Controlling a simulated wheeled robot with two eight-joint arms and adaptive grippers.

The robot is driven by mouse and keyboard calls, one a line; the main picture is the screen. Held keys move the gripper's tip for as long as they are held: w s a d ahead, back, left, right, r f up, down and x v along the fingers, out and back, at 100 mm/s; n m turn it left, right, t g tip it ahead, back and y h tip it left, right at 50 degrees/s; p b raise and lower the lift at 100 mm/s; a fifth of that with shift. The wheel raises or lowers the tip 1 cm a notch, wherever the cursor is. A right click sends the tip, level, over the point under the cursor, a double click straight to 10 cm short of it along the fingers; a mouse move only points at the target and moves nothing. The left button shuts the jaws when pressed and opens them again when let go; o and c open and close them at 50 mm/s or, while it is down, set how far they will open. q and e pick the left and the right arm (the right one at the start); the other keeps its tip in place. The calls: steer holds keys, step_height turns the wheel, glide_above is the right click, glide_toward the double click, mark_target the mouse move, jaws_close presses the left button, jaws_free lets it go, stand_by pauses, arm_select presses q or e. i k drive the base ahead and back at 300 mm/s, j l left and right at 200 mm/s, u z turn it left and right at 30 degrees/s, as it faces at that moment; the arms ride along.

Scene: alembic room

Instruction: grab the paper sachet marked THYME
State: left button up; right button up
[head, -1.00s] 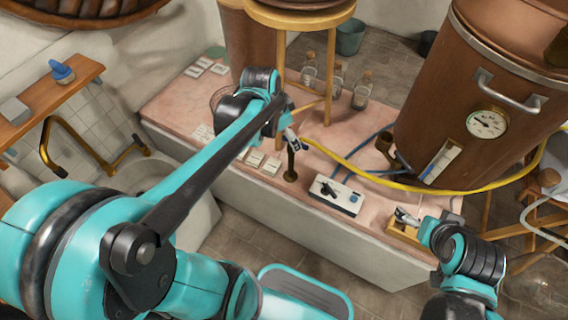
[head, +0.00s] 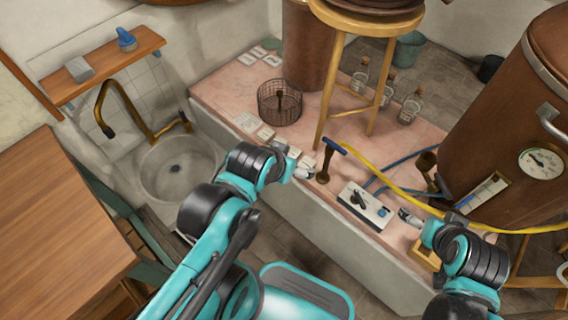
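Several small pale paper sachets lie on the pink stone top. One group (head: 247,122) is at its left front edge beside the wire basket. A front sachet (head: 307,162) lies close to my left gripper, and another group (head: 272,60) lies at the back left. Their print is too small to read, so I cannot tell which is marked THYME. My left gripper (head: 306,172) is at the front edge, just left of a dark brass post with a blue bar. My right gripper (head: 408,217) is beside the switch box. I cannot tell whether either is open or shut.
A wire basket (head: 280,104), wooden stool (head: 330,75), corked jars (head: 410,108) and switch box (head: 364,206) stand on the stone top. A yellow hose (head: 385,182) crosses it towards a copper vessel (head: 500,110). A sink (head: 178,165) and wooden table (head: 60,220) are left.

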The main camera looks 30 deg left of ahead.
mark_target(306, 162)
steer(key=u, duration=0.65)
steer(key=z, duration=0.5)
steer(key=k+j+z, duration=0.2)
steer(key=z, duration=0.2)
steer(key=k+j+z, duration=0.2)
steer(key=z, duration=0.15)
steer(key=k+j+z, duration=0.25)
steer(key=z, duration=0.15)
steer(key=i+j, duration=0.3)
steer(key=j, duration=0.1)
